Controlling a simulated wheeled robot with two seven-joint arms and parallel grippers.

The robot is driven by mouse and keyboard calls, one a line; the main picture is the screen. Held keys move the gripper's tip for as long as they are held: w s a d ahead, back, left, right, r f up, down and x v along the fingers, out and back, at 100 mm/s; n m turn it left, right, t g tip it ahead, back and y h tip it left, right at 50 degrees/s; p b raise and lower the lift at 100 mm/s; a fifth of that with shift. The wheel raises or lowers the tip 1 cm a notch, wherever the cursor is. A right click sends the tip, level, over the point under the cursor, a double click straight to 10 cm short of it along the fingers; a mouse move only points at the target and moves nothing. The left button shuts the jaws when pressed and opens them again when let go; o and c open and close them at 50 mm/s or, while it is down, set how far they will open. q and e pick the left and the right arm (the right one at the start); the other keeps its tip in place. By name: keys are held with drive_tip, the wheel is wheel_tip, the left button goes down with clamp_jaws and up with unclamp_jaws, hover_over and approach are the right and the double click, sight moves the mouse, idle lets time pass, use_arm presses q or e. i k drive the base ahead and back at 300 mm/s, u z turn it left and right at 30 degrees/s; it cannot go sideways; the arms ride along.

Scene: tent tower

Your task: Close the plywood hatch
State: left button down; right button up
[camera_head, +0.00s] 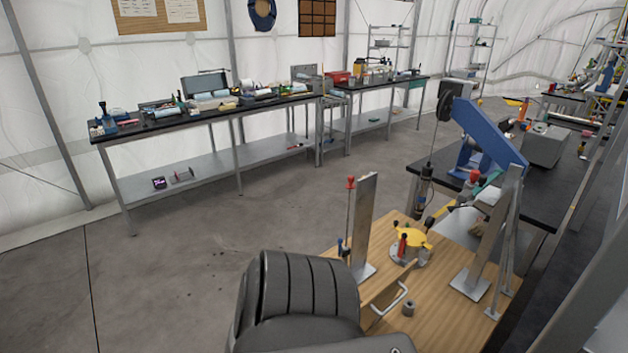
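A light plywood platform (455,323) is at the lower right. A narrow plywood panel (380,289), which seems to be the hatch, stands up from it at a tilt, with a pale loop handle (402,296) on its near side. The black seat hides part of this area, so I cannot tell how far the hatch is open. Neither of my grippers is in view.
A black padded seat (305,290) fills the bottom middle. Metal posts (365,220) and a yellow-topped device (410,238) stand on the platform. A black bench with a blue arm (490,130) is at right. Concrete floor (210,260) at left is clear.

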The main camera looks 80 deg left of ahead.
sight(375, 322)
drive_tip(key=u, duration=2)
